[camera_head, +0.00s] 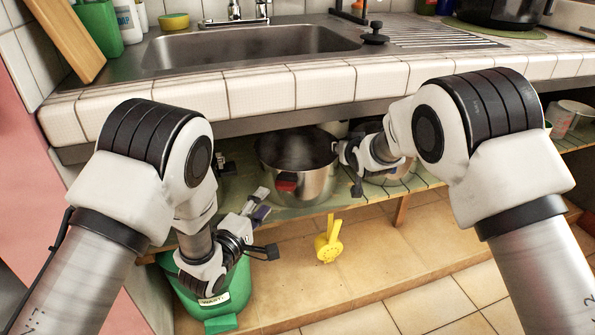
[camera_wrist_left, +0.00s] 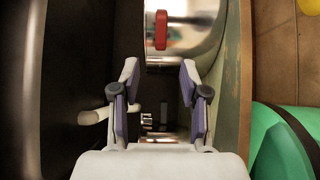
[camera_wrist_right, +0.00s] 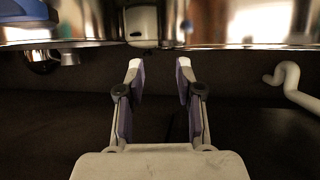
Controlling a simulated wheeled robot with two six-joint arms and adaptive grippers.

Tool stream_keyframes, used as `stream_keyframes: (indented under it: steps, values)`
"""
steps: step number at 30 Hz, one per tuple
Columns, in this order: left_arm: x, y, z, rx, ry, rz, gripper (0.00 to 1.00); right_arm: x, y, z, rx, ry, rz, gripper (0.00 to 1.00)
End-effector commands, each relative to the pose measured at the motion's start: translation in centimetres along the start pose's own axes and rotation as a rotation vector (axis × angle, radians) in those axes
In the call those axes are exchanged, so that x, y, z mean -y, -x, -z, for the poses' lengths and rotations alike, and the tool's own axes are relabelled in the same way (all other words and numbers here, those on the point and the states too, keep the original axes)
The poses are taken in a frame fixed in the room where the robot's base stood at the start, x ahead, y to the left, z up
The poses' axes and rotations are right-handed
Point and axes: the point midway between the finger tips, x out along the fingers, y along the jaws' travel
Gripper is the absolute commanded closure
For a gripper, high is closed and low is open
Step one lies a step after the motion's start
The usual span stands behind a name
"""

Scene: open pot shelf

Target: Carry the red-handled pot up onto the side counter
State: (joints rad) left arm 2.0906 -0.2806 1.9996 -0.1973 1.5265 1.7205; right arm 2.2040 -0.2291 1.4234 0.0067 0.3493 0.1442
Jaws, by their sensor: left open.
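The steel pot (camera_head: 318,184) with a red handle (camera_head: 286,182) stands upright on the open shelf (camera_head: 300,208) under the sink counter. Its red handle (camera_wrist_left: 161,30) faces the fingers in the left wrist view. My left gripper (camera_head: 264,203) is open, in front and to the left of the pot, with the handle ahead of its fingertips and apart from them. My right gripper (camera_wrist_right: 158,66) is open and empty at the pot's right side. Steel pot walls show just beyond its fingertips, and which pot each belongs to is hard to tell. In the head view my right wrist hides part of the shelf.
The tiled counter edge (camera_head: 330,84) overhangs the shelf, with a sink (camera_head: 250,45) above. More cookware (camera_head: 398,178) stands right of the pot. A yellow utensil (camera_head: 328,240) hangs below the shelf edge. A green bin (camera_head: 235,290) stands under my left arm.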

Motion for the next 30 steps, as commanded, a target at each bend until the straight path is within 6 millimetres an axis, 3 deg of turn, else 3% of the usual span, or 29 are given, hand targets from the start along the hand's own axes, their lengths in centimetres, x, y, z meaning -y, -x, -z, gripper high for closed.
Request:
stream_keyframes:
  steps: [14, 25, 26, 28, 29, 30]
  values:
    - [0.0, -6.8, 0.0, 0.000, 0.000, -0.002, 0.55, 0.0, -6.8, -0.1, 0.000, -0.002, 0.000, 0.64]
    - [0.1, -7.6, 0.0, 0.000, 0.000, 0.001, 0.55, 0.0, -7.6, -0.1, 0.001, -0.001, 0.000, 0.64]
    - [0.1, -7.6, 0.0, 0.000, 0.000, 0.001, 0.62, 0.0, -7.6, -0.1, 0.001, -0.001, 0.000, 0.71]
    - [0.1, -7.6, 0.0, 0.000, 0.000, 0.001, 0.87, 0.0, -7.6, -0.1, 0.001, 0.000, 0.000, 0.96]
    - [0.1, -7.5, 0.0, 0.000, 0.000, 0.001, 0.98, 0.0, -7.6, -0.1, 0.001, 0.000, 0.000, 1.00]
    - [0.1, -7.5, 0.0, 0.000, 0.000, 0.001, 1.00, 0.0, -7.6, -0.1, 0.001, 0.000, 0.000, 1.00]
